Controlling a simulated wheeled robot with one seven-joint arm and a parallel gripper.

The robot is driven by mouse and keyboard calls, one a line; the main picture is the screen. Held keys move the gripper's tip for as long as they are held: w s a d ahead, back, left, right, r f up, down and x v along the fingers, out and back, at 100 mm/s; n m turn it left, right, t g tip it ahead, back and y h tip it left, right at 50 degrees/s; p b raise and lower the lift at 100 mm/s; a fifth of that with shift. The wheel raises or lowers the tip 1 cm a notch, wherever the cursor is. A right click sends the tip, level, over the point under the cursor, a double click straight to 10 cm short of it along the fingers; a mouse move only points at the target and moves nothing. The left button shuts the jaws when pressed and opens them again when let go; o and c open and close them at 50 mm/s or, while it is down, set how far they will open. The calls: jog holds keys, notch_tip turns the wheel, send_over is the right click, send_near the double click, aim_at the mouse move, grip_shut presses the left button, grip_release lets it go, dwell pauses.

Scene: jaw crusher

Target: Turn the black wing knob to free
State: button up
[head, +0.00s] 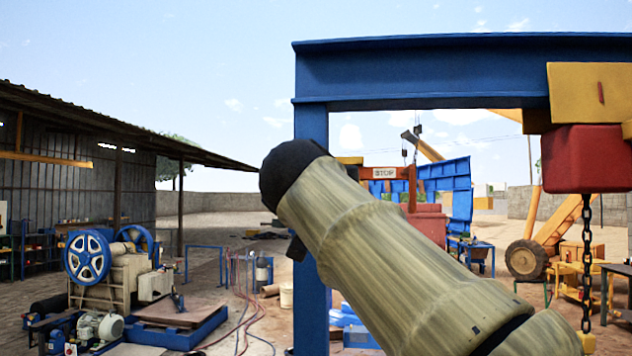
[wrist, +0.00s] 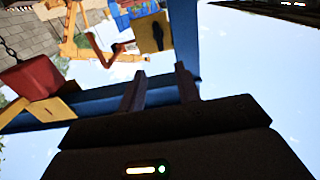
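In the wrist view, a yellow-tan plate (wrist: 148,45) stands beyond my fingers with a dark upright shape (wrist: 157,36) on its face. This may be the black wing knob, but it is too small to tell its setting. My gripper (wrist: 160,76) has its two fingers apart with nothing between them. The plate lies beyond the fingertips, apart from them. In the head view, my sleeved arm covers the middle, and neither my gripper nor the knob can be made out. A yellow edge (head: 350,161) shows just above the arm.
A blue gantry post (head: 311,124) and beam (head: 430,72) stand close behind my arm. A red hoist (head: 583,158) hangs with a chain at right. A jaw crusher (head: 110,270) with blue wheels stands left; hoses (head: 240,310) lie on the ground.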

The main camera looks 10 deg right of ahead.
jog(key=p+x, duration=0.5)
jog(key=x, duration=0.6)
jog(key=shift+w, duration=0.3)
jog(key=shift+d, duration=0.1)
grip_shut()
